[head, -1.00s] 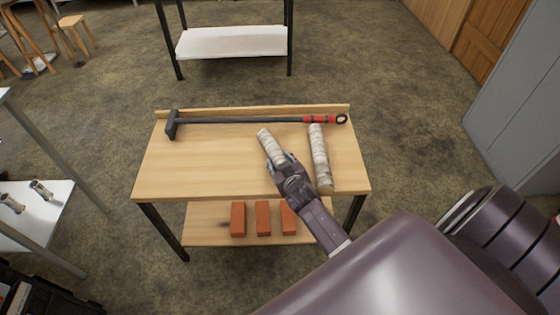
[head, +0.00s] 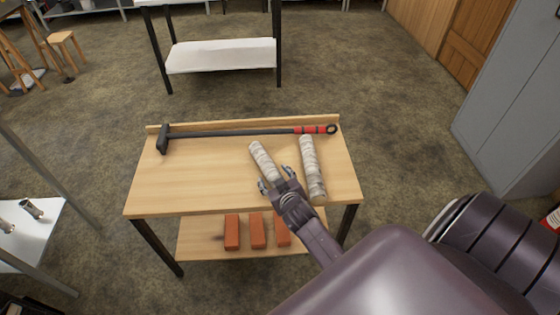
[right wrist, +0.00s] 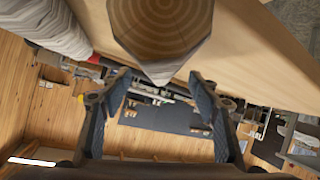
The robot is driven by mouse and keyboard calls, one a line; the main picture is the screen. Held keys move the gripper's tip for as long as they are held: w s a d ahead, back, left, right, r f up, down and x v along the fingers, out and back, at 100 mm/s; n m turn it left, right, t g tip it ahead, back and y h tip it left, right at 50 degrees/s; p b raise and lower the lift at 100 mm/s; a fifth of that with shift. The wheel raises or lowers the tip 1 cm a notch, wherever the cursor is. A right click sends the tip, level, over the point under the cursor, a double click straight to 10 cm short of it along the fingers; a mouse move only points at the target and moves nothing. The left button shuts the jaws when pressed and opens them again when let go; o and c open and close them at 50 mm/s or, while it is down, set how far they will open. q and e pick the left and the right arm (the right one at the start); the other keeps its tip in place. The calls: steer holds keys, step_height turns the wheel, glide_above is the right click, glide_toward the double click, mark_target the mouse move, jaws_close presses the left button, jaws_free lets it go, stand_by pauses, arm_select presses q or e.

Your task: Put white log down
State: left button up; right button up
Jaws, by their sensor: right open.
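A white birch log (head: 263,161) lies on the wooden table (head: 180,185), tilted toward the upper left in the head view. Its round cut end (right wrist: 160,25) faces the camera in the right wrist view. My right gripper (head: 276,178) is open at the log's near end, its two fingers spread apart. In the right wrist view the open fingers (right wrist: 165,90) have nothing between them, and the log end is above them. A second, thicker white log (head: 313,170) lies just to the right; its side shows in the right wrist view (right wrist: 45,28).
A long-handled hammer with a red grip (head: 240,133) lies along the table's back ledge. Orange bricks (head: 257,231) stand on the lower shelf. The table's left half is clear. A grey cabinet (head: 515,100) stands at the right.

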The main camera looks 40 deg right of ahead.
steer(key=v, duration=0.8)
steer(key=shift+s+r, duration=0.15)
steer(key=shift+s, duration=0.15)
steer(key=a+f+n+y, duration=0.1)
steer(key=a+f+y, duration=0.1)
steer(key=a+f, duration=0.3)
steer(key=a+f+n+y, duration=0.1)
steer(key=a+f+y, duration=0.1)
steer(key=a, duration=0.5)
steer(key=s+a+f+g, duration=0.1)
steer(key=s+f+g, duration=0.1)
steer(key=s+f, duration=0.35)
steer(key=s+f+g, duration=0.1)
steer(key=s+f, duration=0.1)
steer(key=f, duration=0.6)
steer(key=s+d+f+g, duration=0.1)
steer(key=s+f+g, duration=0.1)
steer(key=s+f, duration=0.5)
steer(key=s+f+g, duration=0.3)
steer(key=s+f, duration=0.3)
steer(key=s, duration=0.9)
steer(key=s+d+f+g, duration=0.1)
steer(key=s+f+g, duration=0.2)
steer(key=s+f, duration=0.4)
steer(key=s, duration=0.4)
steer(key=shift+s+d+f+n, duration=0.3)
steer(key=shift+f+n, duration=0.1)
